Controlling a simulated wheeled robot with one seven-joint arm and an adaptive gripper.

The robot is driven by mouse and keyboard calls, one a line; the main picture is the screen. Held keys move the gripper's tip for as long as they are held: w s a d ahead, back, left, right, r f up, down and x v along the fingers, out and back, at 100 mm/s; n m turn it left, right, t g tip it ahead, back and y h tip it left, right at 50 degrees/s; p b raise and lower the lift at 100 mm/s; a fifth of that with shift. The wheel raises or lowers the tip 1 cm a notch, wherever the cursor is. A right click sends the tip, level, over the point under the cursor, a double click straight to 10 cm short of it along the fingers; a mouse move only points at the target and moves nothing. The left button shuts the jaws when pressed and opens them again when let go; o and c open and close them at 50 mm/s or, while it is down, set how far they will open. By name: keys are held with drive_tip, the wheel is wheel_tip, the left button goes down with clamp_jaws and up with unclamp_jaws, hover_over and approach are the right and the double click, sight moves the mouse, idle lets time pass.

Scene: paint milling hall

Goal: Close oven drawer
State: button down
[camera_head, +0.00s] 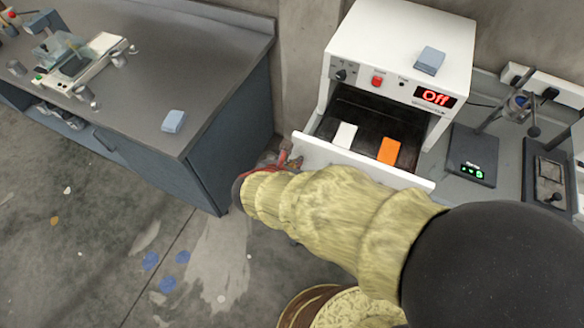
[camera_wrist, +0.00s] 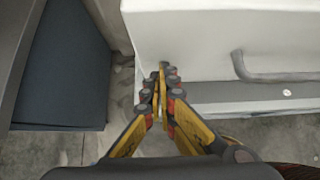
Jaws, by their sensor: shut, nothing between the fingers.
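The white oven (camera_head: 400,42) stands on a grey bench, with "Off" in red on its display. Its drawer (camera_head: 312,151) is pulled out, and a white block (camera_head: 345,135) and an orange block (camera_head: 389,151) lie inside. In the wrist view, the white drawer front (camera_wrist: 215,40) fills the upper right, with a grey bar handle (camera_wrist: 275,76). My gripper (camera_wrist: 163,70) is shut and empty, its tips at the lower left part of the drawer front. I cannot tell whether they touch it. In the head view my sleeved arm hides most of the gripper.
A blue-grey block (camera_head: 430,60) lies on the oven top. A scale (camera_head: 472,154) and a stand (camera_head: 520,105) are right of the oven. A dark cabinet (camera_head: 190,115) with a block (camera_head: 173,121) on top stands left. The floor between is open, with paint spots.

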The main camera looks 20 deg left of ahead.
drive_tip(key=w, duration=0.7)
drive_tip(key=w+d+p, duration=0.1)
drive_tip(key=w, duration=1.2)
drive_tip(key=shift+w+d+p, duration=0.3)
drive_tip(key=shift+d, duration=0.05)
drive_tip(key=shift+w, duration=0.75)
drive_tip(key=shift+r, duration=0.1)
